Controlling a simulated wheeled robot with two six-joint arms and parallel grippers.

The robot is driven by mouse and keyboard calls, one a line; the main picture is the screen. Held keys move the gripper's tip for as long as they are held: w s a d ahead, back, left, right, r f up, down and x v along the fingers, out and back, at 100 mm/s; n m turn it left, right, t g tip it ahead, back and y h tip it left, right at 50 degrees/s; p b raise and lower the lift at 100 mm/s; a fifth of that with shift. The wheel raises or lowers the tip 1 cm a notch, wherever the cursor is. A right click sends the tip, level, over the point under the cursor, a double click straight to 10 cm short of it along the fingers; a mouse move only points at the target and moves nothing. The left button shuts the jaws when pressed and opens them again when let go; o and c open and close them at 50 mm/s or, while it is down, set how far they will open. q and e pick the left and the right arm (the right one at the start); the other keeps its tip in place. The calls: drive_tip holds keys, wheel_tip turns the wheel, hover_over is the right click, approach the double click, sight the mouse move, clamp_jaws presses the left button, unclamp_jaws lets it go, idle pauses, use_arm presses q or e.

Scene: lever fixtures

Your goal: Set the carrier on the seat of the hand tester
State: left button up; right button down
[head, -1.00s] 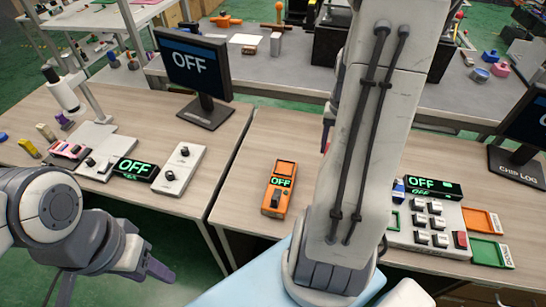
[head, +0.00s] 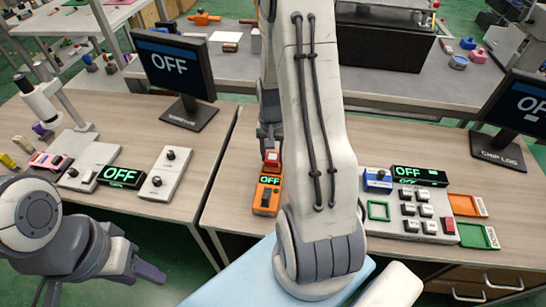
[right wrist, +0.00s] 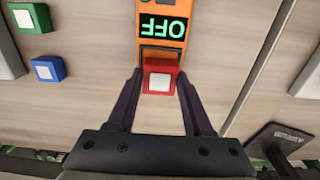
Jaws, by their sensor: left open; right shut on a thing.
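The hand tester (head: 266,196) is an orange handheld box with a green "OFF" display, lying on the right-hand table. It also shows upside down in the right wrist view (right wrist: 145,25). My right gripper (head: 270,150) is shut on a red carrier (right wrist: 160,68) with a white square on its face. The carrier (head: 272,158) appears at the tester's far end, overlapping a dark recess there; whether it touches is unclear. My left gripper (head: 137,270) is open and empty at lower left, away from the tester.
Green (right wrist: 30,16) and blue (right wrist: 48,69) carriers lie on the table beside the tester. A button panel (head: 410,212) stands to the right, a knob panel (head: 168,172) to the left across the table gap. A monitor (head: 178,68) stands behind left.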

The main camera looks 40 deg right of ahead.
drive_tip(key=shift+f, duration=0.75)
drive_tip(key=shift+f, duration=0.2)
drive_tip(key=shift+c, duration=1.5)
unclamp_jaws()
drive_tip(key=shift+r, duration=0.1)
